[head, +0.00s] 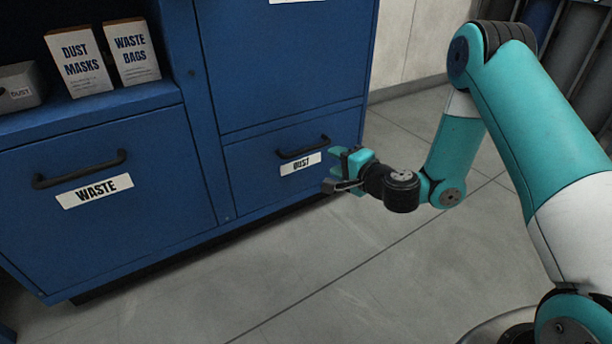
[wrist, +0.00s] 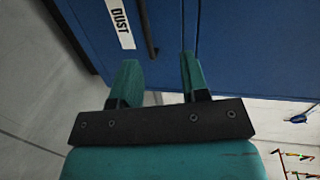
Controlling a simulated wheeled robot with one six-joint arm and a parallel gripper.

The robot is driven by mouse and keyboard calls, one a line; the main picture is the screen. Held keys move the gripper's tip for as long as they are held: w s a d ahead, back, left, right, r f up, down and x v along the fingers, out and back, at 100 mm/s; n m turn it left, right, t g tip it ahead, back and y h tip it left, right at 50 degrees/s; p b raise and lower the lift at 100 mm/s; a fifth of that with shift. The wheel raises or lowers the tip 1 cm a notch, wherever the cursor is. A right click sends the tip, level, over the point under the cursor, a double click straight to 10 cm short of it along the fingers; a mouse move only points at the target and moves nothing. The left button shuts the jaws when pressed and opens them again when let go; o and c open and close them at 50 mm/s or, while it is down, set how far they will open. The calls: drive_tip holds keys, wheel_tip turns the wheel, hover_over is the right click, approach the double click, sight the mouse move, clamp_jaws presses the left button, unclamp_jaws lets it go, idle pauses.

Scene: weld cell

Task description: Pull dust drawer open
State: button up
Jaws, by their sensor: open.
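The dust drawer (head: 256,172) is a blue panel at the lower right of the blue cabinet, with a white DUST label and a black bar handle (head: 303,148). It looks closed, flush with the cabinet front. My gripper (head: 335,169) is open and empty in front of the drawer's right side, just right of the label. In the wrist view the two teal fingers (wrist: 158,75) are spread apart. The handle (wrist: 148,30) runs between the fingertip lines, ahead of the tips, and appears apart from them. The DUST label (wrist: 121,22) shows to its left.
The WASTE drawer (head: 110,190) with its own black handle is at the left. Boxes of dust masks (head: 78,62) and waste bags (head: 133,52) stand on the open shelf, beside a small grey box (head: 20,88). The grey floor (head: 370,270) in front of the cabinet is clear.

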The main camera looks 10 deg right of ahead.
wheel_tip(320, 180, down, 3)
drive_tip(key=d+m+h, duration=0.1)
drive_tip(key=d, duration=0.1)
drive_tip(key=p, duration=0.2)
approach(307, 151)
drive_tip(key=x, duration=1)
drive_tip(key=shift+w+f+b, duration=0.15)
drive_tip(key=shift+w+b, duration=0.2)
clamp_jaws()
